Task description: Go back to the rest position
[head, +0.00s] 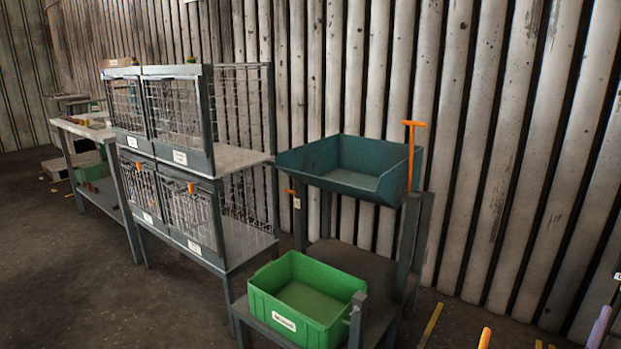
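The head view shows no arm and no gripper of mine that I can make out. The view takes in a rack of wire cages (208,170) at the centre left and a stand with a teal tilted bin (345,165) at the centre. An orange T-shaped handle (411,150) rises at the right of the teal bin. A bright green crate (306,303) sits low at the front of the stand and looks empty.
A long workbench (88,128) with small items stands at the far left. A corrugated metal wall (490,130) closes off the back. Orange and purple rod-like tips (485,338) poke in at the lower right. The floor (70,280) at the lower left is clear.

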